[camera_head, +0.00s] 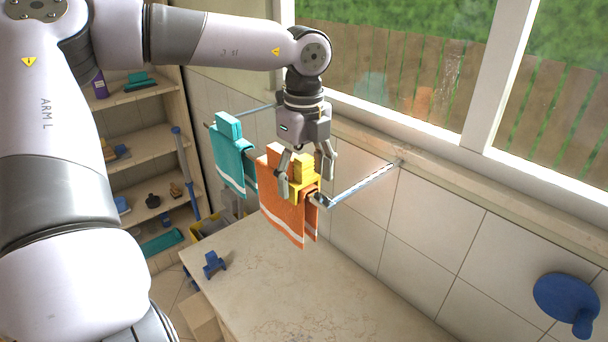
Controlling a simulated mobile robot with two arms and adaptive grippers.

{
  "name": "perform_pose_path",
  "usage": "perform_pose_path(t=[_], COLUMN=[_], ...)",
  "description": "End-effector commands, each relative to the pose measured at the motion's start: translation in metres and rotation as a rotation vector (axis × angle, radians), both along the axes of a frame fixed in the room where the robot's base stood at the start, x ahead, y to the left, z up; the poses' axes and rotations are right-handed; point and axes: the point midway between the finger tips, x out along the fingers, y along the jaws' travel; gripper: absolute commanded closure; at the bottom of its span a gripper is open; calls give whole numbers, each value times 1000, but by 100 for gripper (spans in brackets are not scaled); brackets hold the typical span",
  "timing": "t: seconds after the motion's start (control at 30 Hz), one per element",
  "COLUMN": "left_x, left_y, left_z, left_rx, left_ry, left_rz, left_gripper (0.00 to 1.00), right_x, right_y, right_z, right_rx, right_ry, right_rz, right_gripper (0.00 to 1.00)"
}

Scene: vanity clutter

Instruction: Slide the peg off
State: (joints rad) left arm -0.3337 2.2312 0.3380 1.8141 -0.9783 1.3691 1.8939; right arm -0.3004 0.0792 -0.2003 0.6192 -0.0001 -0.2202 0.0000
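My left gripper (306,174) points down from above, with one finger on each side of the yellow peg. Its fingers are spread; I see no clear grip on the peg. An orange peg (273,154) is on the same towel, just left of the gripper. A teal peg (228,126) sits on a teal towel (232,161) further left. My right gripper is out of view.
A blue peg-like piece (213,264) lies on the stone counter (290,295), which is otherwise mostly bare. A tiled wall and window ledge (440,165) run close behind the rail. Shelves (140,147) with small items stand left. A blue round object (566,300) is at the right wall.

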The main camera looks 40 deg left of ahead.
Motion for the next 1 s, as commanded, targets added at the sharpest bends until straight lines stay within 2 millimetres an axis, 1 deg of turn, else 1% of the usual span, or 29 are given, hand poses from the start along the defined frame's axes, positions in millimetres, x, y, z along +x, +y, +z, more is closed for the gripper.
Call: perform_pose_path(t=[0.03,0.07,0.6,0.77,1.0], left_x=[0,0,0,0,0], left_y=[0,0,0,0,0], left_z=[0,0,1,3,16], left_rx=[0,0,0,1,1], left_ry=[0,0,0,-1,-1], left_rz=[0,0,0,0,0], left_gripper=[35,37,73,74,74], right_x=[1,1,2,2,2], right_y=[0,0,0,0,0], right_z=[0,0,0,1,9], right_rx=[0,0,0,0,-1], right_ry=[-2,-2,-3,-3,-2], right_rz=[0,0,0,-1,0], right_gripper=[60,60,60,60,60])
